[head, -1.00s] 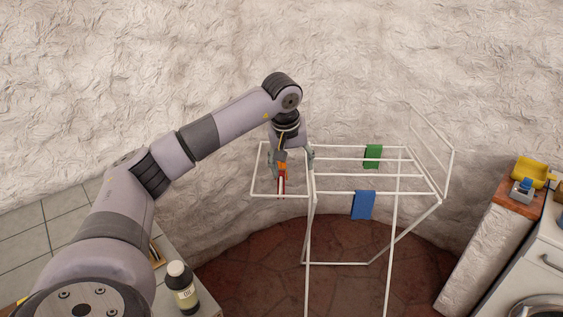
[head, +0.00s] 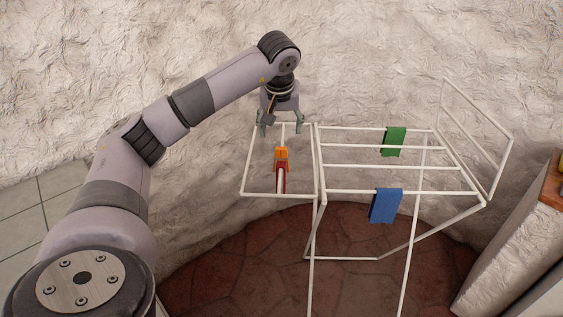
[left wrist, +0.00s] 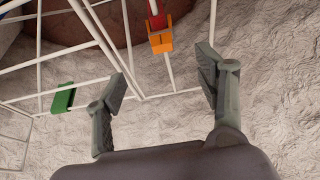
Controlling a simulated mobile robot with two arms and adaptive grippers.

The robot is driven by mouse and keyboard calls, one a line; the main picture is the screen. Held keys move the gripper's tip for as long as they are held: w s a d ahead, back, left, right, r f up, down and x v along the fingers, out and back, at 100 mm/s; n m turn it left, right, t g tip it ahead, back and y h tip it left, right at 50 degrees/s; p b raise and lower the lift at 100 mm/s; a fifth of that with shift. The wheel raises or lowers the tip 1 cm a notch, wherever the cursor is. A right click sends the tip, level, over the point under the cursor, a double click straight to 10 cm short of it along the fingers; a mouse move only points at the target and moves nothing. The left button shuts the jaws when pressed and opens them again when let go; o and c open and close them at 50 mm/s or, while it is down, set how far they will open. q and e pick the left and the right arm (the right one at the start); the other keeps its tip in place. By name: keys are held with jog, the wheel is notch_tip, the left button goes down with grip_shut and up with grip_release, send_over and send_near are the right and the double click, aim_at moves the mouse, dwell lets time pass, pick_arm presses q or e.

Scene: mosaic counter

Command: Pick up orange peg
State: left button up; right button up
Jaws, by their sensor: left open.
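The orange peg (head: 281,154) sits on a bar of the white drying rack (head: 318,190), at the far end of a red piece on the same bar. In the left wrist view the orange peg (left wrist: 161,40) shows at the top, beyond the fingertips. My left gripper (head: 280,128) is open and empty, above and behind the peg and apart from it. Its two spread fingers (left wrist: 165,85) show in the left wrist view with nothing between them but rack bars and wall. My right gripper is not in view.
A green cloth (head: 394,141) and a blue cloth (head: 385,206) hang on the rack's right part. The rough wall (head: 400,60) rises close behind the rack. A wooden-topped ledge (head: 550,186) stands at the right edge.

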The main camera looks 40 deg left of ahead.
aim_at(281, 151)
pick_arm(q)
jog(key=p+x, duration=0.1)
jog(key=x, duration=1.1)
jog(key=shift+w+a+f+p, duration=0.1)
jog(key=shift+f+p, duration=0.2)
jog(key=shift+p, duration=0.1)
jog(key=shift+a+f+p, duration=0.1)
jog(key=shift+f+p, duration=0.2)
jog(key=shift+f, duration=0.1)
jog(key=p+x, duration=0.1)
jog(key=x, duration=0.3)
jog(key=shift+w+a+r, duration=0.1)
jog(key=shift+r, duration=0.05)
jog(key=shift+w+f, duration=0.1)
jog(key=shift+f, duration=0.25)
jog(key=shift+r, duration=0.1)
jog(key=c, duration=1)
jog(key=shift+r, duration=0.1)
